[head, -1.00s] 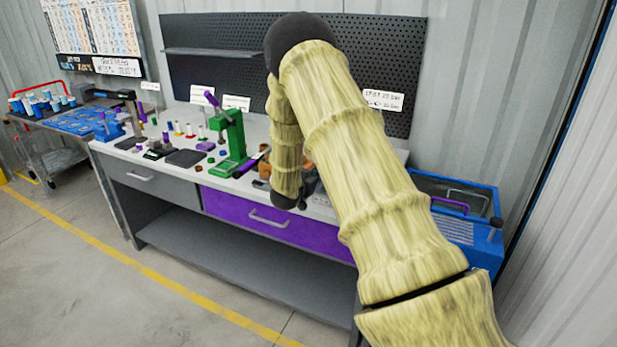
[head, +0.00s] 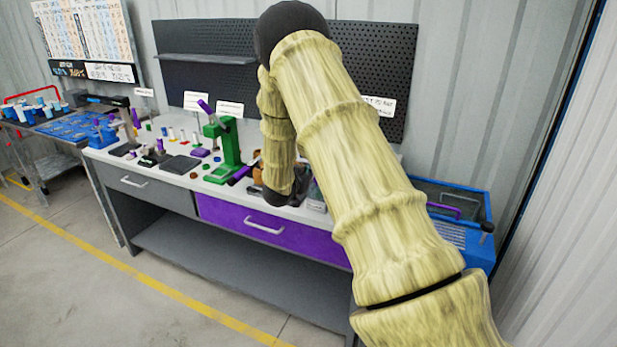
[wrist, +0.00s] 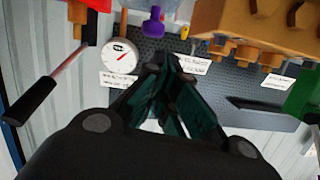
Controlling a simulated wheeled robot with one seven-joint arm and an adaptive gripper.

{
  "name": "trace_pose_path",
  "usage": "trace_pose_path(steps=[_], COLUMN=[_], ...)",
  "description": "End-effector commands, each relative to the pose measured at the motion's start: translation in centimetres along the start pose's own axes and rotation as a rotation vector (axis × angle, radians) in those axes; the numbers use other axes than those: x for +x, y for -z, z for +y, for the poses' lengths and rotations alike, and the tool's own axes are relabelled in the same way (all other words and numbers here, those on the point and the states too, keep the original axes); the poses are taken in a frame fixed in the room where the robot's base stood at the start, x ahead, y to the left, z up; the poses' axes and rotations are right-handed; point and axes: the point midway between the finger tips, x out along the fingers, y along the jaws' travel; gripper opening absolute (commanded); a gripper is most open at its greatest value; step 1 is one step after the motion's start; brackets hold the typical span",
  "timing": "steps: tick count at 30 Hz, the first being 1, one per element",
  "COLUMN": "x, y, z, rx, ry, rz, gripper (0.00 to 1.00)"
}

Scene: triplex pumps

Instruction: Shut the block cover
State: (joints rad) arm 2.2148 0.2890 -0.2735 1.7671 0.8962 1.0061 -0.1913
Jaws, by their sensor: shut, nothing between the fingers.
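An orange-brown block (wrist: 265,28) with round knobs fills the top right of the wrist view. In the head view, only a small orange-brown part (head: 257,172) shows beside my arm, on the bench. I cannot make out which part is the block cover or whether it is open. My gripper (wrist: 163,66) has dark teal fingers, shut and empty, in the middle of the wrist view. It appears apart from the block, which lies to its upper right. In the head view my arm hides the gripper and most of the block area.
A green press (head: 222,150) stands on the bench left of my arm. A blue tank (head: 465,233) is at the bench's right end. The wrist view shows a round gauge (wrist: 119,57), a black-handled screwdriver (wrist: 32,102) and a purple knob (wrist: 154,22) near the gripper.

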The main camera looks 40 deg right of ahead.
Motion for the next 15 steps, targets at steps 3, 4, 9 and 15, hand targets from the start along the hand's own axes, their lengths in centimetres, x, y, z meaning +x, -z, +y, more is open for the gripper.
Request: trace_pose_path(steps=[3, 4, 9, 15], x=[-1.7, -2.2, -5.0, -7.8], y=[-0.6, -0.6, -0.6, -0.5], z=[-0.1, -0.1, -0.2, -0.2], rx=[-0.002, -0.002, -0.002, -0.002], ry=[0.003, 0.003, 0.004, 0.002], rz=[0.0, -0.001, -0.001, -0.001], gripper=[0.0, 0.0, 0.0, 0.0])
